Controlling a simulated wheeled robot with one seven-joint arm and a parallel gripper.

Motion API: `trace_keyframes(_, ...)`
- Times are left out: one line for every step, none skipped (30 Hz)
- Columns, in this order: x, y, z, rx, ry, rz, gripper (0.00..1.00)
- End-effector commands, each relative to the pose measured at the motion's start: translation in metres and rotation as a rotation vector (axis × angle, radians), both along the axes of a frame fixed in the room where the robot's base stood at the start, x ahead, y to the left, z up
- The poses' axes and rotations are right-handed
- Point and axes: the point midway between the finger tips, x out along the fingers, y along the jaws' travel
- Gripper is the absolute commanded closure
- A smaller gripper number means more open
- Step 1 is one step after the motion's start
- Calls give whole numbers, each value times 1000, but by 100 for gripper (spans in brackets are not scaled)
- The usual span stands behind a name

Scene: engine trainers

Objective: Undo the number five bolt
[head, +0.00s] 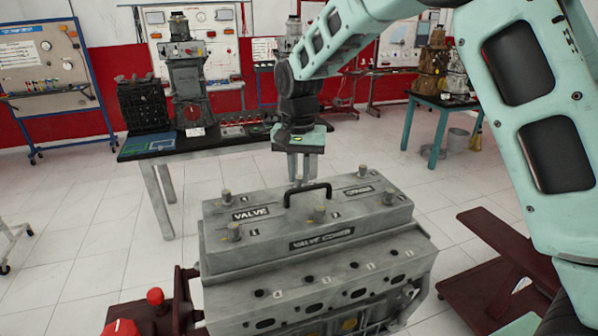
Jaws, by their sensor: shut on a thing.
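The grey valve cover (270,240) sits on the engine block in the middle of the head view. Bolts stand on its top: back left (226,197), front left (234,232), front middle (319,214), front right (387,198) and back right (364,171). My gripper (299,178) points straight down at the back middle of the cover, behind the black handle (307,194). It is shut on a bolt there, the number five bolt by its place. The fingers and handle hide most of that bolt, and its number cannot be read.
The engine block (320,285) stands on a dark red stand (155,312). A bench (140,150) with engine parts is behind at left. A teal table (440,105) stands at back right. A dark red stand (500,240) is at right. White floor lies between.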

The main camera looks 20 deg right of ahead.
Motion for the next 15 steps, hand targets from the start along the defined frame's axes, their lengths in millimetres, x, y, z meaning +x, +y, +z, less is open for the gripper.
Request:
trace_keyframes(1,0,1,1,-4,42,100)
trace_keyframes(1,0,1,2,-3,70,100)
trace_keyframes(1,-1,1,2,-3,107,100)
trace_keyframes(1,-1,1,2,-3,135,100)
trace_keyframes(1,-1,1,1,-3,164,100)
trace_keyframes(1,0,1,1,-3,203,100)
trace_keyframes(1,0,1,1,-3,232,100)
trace_keyframes(1,-1,1,1,-3,261,100)
trace_keyframes(1,-1,1,1,-3,298,100)
trace_keyframes(1,-1,2,1,-3,326,100)
trace_keyframes(1,-1,2,2,-4,354,100)
trace_keyframes(1,-1,2,2,-3,392,100)
trace_keyframes(1,-1,2,2,-3,421,100)
trace_keyframes(1,-1,2,2,-3,449,100)
trace_keyframes(1,-1,2,2,-3,488,100)
